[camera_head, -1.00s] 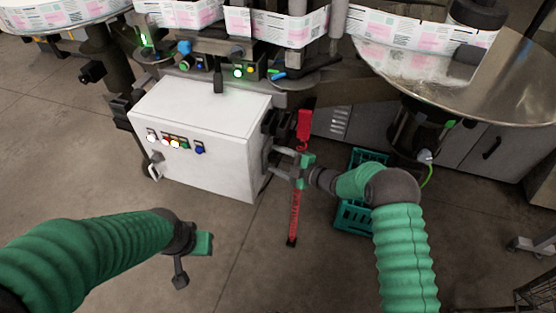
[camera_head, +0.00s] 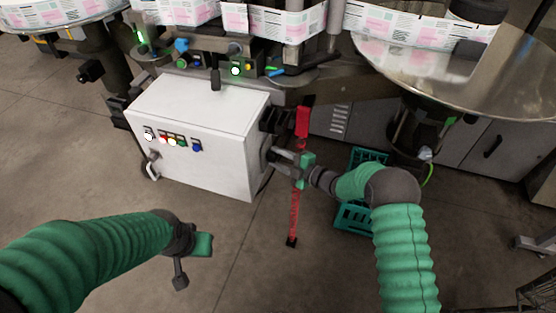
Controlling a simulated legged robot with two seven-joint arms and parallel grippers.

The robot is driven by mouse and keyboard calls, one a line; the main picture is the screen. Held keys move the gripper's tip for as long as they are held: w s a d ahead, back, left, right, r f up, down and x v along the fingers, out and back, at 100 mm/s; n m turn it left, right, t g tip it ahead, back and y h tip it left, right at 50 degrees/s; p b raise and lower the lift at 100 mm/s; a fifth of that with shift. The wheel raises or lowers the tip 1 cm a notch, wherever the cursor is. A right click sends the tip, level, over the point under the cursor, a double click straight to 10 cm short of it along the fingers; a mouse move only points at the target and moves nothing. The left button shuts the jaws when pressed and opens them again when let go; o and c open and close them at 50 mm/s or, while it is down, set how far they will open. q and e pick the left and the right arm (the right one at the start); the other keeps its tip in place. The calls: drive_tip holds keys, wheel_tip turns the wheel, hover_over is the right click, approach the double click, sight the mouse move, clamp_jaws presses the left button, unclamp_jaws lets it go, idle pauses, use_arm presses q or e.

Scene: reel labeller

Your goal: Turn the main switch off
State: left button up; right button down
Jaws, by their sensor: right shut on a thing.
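The white control cabinet (camera_head: 205,103) stands at the left of centre, with a row of coloured buttons and lamps on its front. My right gripper (camera_head: 272,160) is at the cabinet's right side wall, shut on the main switch there. The switch itself is mostly hidden by the fingers and too small to make out its position. My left gripper (camera_head: 190,258) hangs over the floor in front of the cabinet, apart from everything. Its fingers are seen at an angle that does not show whether they are open.
A red strap or rail (camera_head: 294,215) runs down behind my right gripper. A green crate (camera_head: 352,217) stands on the floor behind my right wrist. A large metal disc (camera_head: 470,85) with label web is at the upper right. The floor in front of the cabinet is clear.

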drive_tip(key=shift+f+n+t+y+b, duration=0.3)
drive_tip(key=shift+n+y+b, duration=0.7)
drive_tip(key=shift+n+b, duration=2.8)
drive_tip(key=shift+f+n+t+y+b, duration=0.25)
drive_tip(key=shift+n+y+b, duration=1.3)
drive_tip(key=shift+b, duration=3.95)
drive_tip(key=shift+f+n+t+y+b, duration=0.15)
drive_tip(key=shift+f+n+y+b, duration=0.3)
drive_tip(key=shift+n+b, duration=3.6)
drive_tip(key=shift+m+b, duration=0.6)
drive_tip(key=c, duration=0.9)
unclamp_jaws()
drive_tip(key=shift+w, duration=0.15)
drive_tip(key=shift+c, duration=0.2)
drive_tip(key=shift+o, duration=0.2)
drive_tip(key=shift+r, duration=0.2)
